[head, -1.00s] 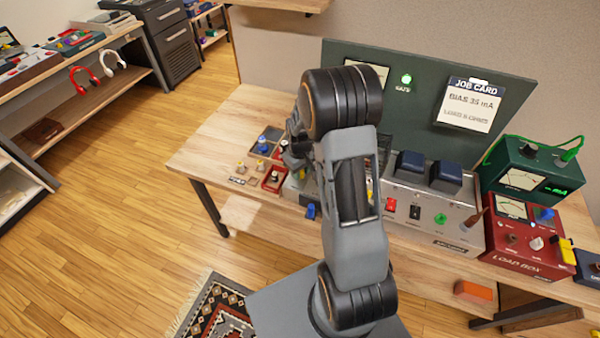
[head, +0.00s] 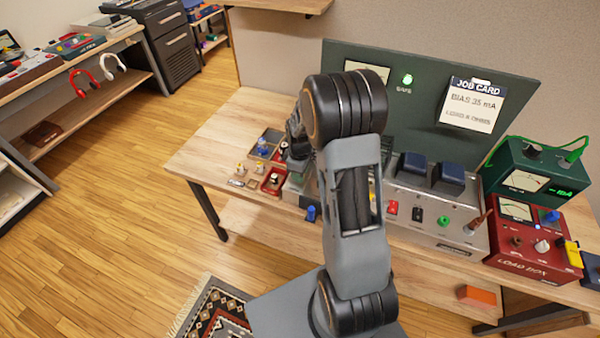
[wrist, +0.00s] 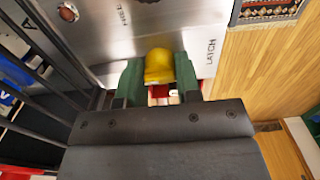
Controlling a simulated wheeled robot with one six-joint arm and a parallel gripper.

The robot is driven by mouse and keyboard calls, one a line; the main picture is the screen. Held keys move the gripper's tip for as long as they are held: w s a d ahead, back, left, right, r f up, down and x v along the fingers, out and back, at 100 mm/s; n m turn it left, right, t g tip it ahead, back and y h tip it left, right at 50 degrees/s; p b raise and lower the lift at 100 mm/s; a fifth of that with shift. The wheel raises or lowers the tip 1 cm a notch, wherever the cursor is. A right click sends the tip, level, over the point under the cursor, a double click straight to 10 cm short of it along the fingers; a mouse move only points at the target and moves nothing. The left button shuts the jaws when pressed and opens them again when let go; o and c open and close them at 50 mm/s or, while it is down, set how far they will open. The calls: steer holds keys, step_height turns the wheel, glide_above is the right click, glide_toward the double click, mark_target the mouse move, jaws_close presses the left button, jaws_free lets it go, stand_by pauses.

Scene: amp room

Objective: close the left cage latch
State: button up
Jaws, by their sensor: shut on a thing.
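In the wrist view a yellow rounded latch knob (wrist: 159,66) sits at the edge of a metal panel (wrist: 205,28) printed with the word LATCH. My gripper (wrist: 158,80) has its green fingers on both sides of the knob and is shut on it. Dark cage bars (wrist: 50,50) run along the left of the wrist view. In the head view my arm hides the gripper, the latch and most of the cage. The amplifier's metal front (head: 440,225) shows to the right of my arm.
The red load box (head: 525,250) and a green meter (head: 525,180) stand at the bench's right. A tray of small parts (head: 268,182) lies left of the amplifier. The bench's left end (head: 225,125) is clear. A job card (head: 475,105) hangs on the green back panel.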

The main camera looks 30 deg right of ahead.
stand_by(0.3)
steer(key=o, duration=0.9)
step_height(320, 180, up, 14)
steer(key=shift+f, duration=0.1)
stand_by(0.7)
